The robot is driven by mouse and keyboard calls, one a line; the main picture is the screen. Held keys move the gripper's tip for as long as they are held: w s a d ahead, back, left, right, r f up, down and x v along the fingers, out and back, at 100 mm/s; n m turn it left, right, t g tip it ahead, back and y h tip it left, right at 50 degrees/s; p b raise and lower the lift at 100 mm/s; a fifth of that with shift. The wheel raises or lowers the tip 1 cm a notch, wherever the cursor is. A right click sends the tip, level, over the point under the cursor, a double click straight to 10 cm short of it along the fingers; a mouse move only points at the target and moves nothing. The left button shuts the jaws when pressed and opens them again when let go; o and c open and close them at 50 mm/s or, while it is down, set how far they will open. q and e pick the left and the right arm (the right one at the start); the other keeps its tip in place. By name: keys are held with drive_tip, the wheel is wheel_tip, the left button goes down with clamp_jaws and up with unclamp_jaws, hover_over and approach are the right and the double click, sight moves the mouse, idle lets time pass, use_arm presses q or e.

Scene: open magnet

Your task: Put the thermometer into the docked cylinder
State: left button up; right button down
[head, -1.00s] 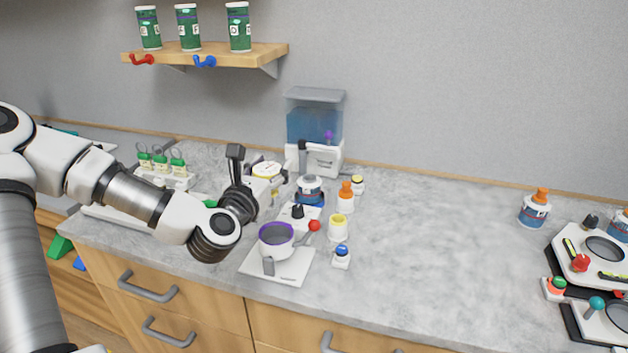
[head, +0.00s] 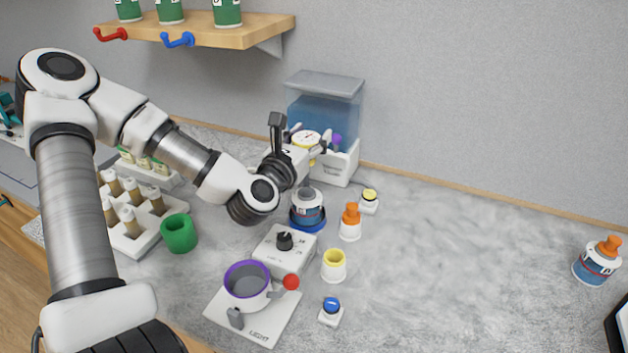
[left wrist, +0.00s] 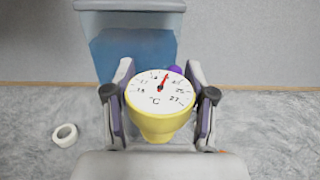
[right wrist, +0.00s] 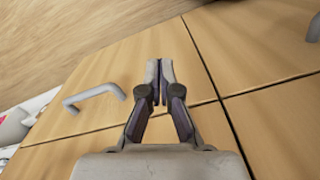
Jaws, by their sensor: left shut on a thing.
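The thermometer (head: 306,139) has a yellow body and a round white dial with a red needle. My left gripper (head: 308,150) is shut on it, above the counter in front of the water tank. In the left wrist view the thermometer (left wrist: 158,100) sits dial-up between both fingers (left wrist: 158,80). A grey cylinder with a purple rim (head: 247,286) stands upright on a white base plate (head: 258,326), lower left of the gripper and apart from it. It looks like the docked cylinder. My right gripper (right wrist: 160,82) is shut and empty, over wooden drawer fronts.
A blue-labelled bottle (head: 307,212) and a white knob box (head: 285,250) stand between the gripper and the cylinder. A red ball lever (head: 291,282) is beside the cylinder. A green cup (head: 179,233) and vial rack (head: 130,240) stand left. The right counter is mostly clear.

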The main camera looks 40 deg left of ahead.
use_arm(q)
wheel_tip(320, 180, down, 8)
drive_tip(key=shift+w+r+b, duration=0.1)
drive_tip(key=shift+b, duration=0.3)
drive_tip(key=shift+f+b, duration=0.25)
drive_tip(key=shift+b, duration=0.1)
drive_tip(key=o, duration=1.4)
drive_tip(key=shift+c, duration=0.2)
drive_tip(key=shift+r, duration=0.1)
